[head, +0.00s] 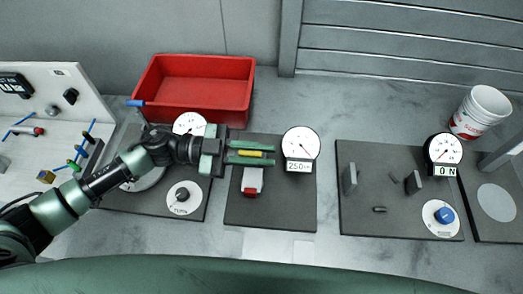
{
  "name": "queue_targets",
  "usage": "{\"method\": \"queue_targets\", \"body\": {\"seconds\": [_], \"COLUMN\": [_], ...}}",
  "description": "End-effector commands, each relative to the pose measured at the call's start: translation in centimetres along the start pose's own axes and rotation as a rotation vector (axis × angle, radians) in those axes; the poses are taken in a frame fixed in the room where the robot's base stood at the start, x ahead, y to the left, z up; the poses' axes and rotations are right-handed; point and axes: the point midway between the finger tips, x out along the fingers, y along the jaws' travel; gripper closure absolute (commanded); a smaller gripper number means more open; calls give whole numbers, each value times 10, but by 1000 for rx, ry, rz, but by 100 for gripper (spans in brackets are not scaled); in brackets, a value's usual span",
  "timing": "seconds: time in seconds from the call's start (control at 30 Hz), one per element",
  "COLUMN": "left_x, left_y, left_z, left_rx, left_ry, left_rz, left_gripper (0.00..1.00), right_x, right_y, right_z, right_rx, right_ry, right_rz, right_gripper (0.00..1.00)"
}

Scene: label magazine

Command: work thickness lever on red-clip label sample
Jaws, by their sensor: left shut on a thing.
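A gauge with a round white dial (300,142) and a readout plate below it, seemingly "250" with an unclear unit, stands on the dark middle base plate (295,210). A pale label sample (253,176) with a red clip (250,192) at its near end lies left of the gauge. My left gripper (262,153) reaches in from the left just beyond the sample. Its green fingers are shut on a yellow bar (250,154), seemingly the lever. The fingers and wrist hide how the bar joins the gauge. My right gripper is out of view.
A red bin (200,64) stands behind the arm. The left plate bears a dial marked TEMP (183,198). The right plate bears grey posts (349,178), a blue knob (444,215) and a force-like dial (444,150). A white bucket (486,107) stands at far right.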

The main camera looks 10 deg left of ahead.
Motion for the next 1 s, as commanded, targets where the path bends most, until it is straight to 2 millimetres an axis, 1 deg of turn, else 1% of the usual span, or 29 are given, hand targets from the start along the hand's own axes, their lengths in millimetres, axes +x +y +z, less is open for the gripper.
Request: {"method": "queue_targets", "body": {"seconds": [0.07,0.1,0.17,0.2,0.47,0.57,0.67,0.9,1.0], "left_x": [0,0,0,0,0,-5,-19,-60,-71], "left_y": [1,1,1,1,0,0,1,1,1], "left_z": [1,1,1,1,1,2,4,5,4], "left_rx": [-3,-3,-3,-3,-1,-1,-1,-2,-3], "left_ry": [-1,-1,-1,-1,-1,-2,-4,-4,-3], "left_rz": [1,1,1,1,0,0,0,-1,1], "left_gripper": [100,81,64,62,62,62,62,62,62], "right_x": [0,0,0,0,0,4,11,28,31], "right_y": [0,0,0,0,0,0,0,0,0], "right_z": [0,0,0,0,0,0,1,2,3], "right_rx": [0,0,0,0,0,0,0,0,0], "right_ry": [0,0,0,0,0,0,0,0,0], "right_rz": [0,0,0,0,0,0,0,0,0], "right_gripper": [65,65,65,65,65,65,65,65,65]}}
